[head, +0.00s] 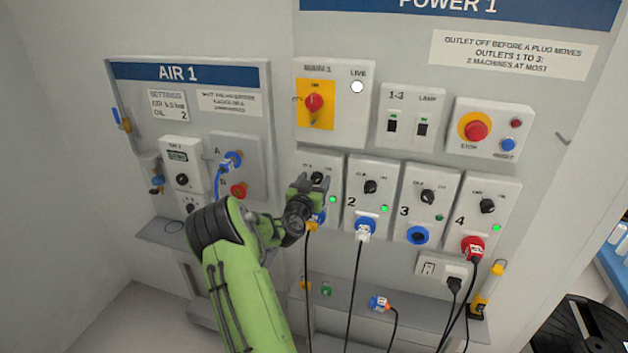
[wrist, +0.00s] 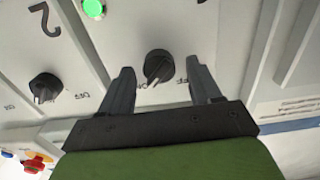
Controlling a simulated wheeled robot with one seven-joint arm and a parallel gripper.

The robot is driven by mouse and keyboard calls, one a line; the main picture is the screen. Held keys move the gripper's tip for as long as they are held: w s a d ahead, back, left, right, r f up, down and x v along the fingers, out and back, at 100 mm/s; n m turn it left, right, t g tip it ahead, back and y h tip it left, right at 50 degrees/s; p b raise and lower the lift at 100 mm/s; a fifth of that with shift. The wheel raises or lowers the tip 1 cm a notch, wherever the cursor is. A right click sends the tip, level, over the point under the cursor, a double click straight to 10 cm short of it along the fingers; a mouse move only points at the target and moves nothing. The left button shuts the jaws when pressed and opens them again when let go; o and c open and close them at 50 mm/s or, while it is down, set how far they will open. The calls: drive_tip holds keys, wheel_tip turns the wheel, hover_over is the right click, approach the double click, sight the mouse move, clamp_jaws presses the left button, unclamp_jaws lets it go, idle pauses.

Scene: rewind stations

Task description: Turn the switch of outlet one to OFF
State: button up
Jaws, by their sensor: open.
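Outlet one's switch, a black rotary knob (head: 317,178), is at the top of the leftmost outlet panel in the head view, partly hidden by my gripper. In the wrist view the same knob (wrist: 158,66) sits between the two fingertips, with a gap on each side. Its white pointer mark leans to the lower left, toward the ON lettering; OFF is to the lower right. My gripper (head: 312,182) is open in front of the panel; its fingers also show in the wrist view (wrist: 159,72). Outlet one's lamp (head: 333,199) is lit green.
Outlet two's knob (wrist: 45,87) is beside outlet one's. Outlets two (head: 365,223) and four (head: 472,246) hold plugs; outlet three's blue socket (head: 418,235) looks empty. Cables hang below. The main switch box (head: 333,100) is above, the AIR 1 panel (head: 190,140) to the left.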

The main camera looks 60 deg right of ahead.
drive_tip(key=c, duration=1)
drive_tip(key=shift+c, duration=0.2)
drive_tip(key=shift+f+n, duration=0.1)
drive_tip(key=shift+n, duration=0.3)
drive_tip(key=n, duration=1.6)
drive_tip(key=shift+w+f+n, duration=0.15)
drive_tip(key=shift+n, duration=0.55)
